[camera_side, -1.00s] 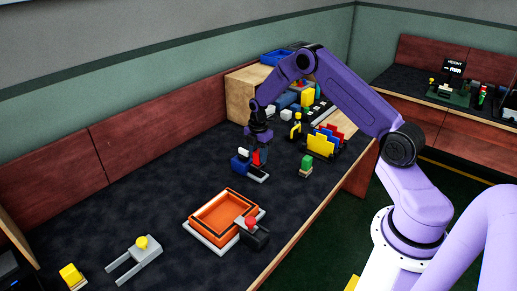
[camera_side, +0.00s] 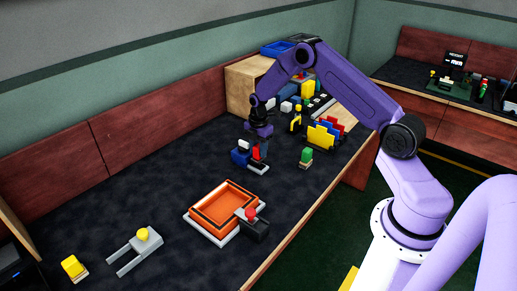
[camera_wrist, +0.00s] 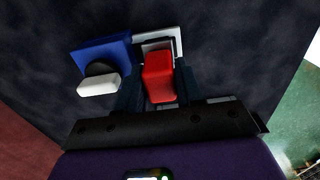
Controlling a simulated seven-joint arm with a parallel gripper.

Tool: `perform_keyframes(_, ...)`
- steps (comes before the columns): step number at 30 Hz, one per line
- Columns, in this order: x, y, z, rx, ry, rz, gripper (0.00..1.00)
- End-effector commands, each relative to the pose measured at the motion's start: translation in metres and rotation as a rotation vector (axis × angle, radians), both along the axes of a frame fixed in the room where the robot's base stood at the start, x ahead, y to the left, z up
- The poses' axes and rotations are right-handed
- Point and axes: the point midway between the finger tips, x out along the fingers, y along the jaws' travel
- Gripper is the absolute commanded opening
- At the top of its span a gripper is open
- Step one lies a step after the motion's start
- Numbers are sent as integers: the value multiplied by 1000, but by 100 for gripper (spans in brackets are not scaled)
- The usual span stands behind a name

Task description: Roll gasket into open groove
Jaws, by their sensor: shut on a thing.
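An orange rectangular frame with a dark band (camera_side: 237,185) lies on a pale base plate on the dark bench in the side view. I cannot make out the gasket or whether that band is the groove. A dark block with a red knob (camera_side: 251,213) stands at its right corner. My gripper (camera_wrist: 159,92) points down beyond the frame, its dark fingers shut on a red block (camera_wrist: 159,77). The red block also shows in the side view (camera_side: 256,151). A light grey bracket (camera_wrist: 178,42) lies beneath it; whether they are joined is unclear.
A blue block (camera_wrist: 103,53) with a white knob (camera_wrist: 97,86) stands close beside the held red block. A grey fork (camera_side: 135,250) lies front left. Clear bench lies between.

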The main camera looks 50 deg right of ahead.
Motion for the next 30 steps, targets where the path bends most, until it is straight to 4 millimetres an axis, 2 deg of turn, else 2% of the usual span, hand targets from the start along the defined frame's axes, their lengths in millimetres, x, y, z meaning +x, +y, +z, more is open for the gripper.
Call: perform_keyframes(30,0,0,-10,0,-1,0,12)
